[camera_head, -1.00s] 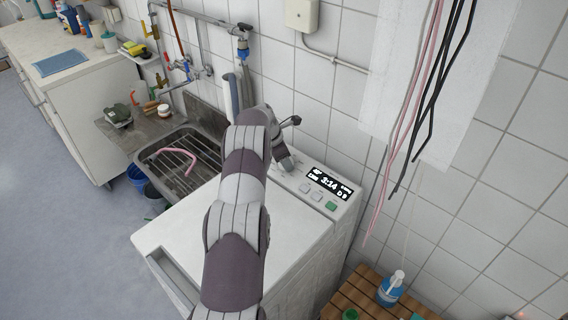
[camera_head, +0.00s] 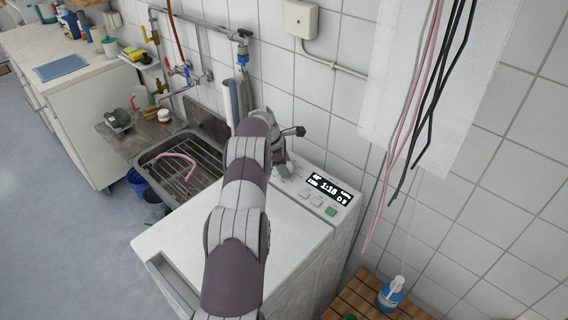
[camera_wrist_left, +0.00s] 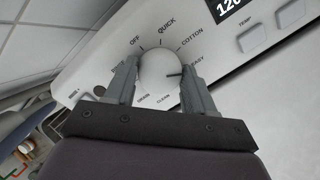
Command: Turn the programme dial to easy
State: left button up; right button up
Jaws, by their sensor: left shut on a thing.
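The white programme dial (camera_wrist_left: 160,68) is on the washing machine's control panel (camera_wrist_left: 95,70), with OFF, QUICK, COTTON and EASY printed around it. My left gripper (camera_wrist_left: 159,75) is shut on the dial, one finger on each side. The dial's dark pointer line points right in the wrist view, close to the EASY label (camera_wrist_left: 198,60) and slightly below it. The finger on the right partly covers that side. In the head view my left gripper (camera_head: 284,171) is over the panel and my arm hides the dial. My right gripper is not in view.
The lit display (camera_head: 329,190) and several buttons (camera_head: 317,201) are right of the dial. A sink (camera_head: 180,165) is left of the machine. Pink and black cables (camera_head: 425,110) hang at the right, above a wooden slatted stand (camera_head: 358,297) with a blue bottle (camera_head: 391,292).

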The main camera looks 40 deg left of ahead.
pick_arm(q)
jog(key=shift+f, duration=0.1)
jog(key=o, duration=1)
jog(key=p+v, duration=0.5)
jog(key=v, duration=0.7)
jog(key=shift+s+r+p, duration=0.15)
jog(key=shift+r+p, duration=0.2)
jog(key=shift+p, duration=0.05)
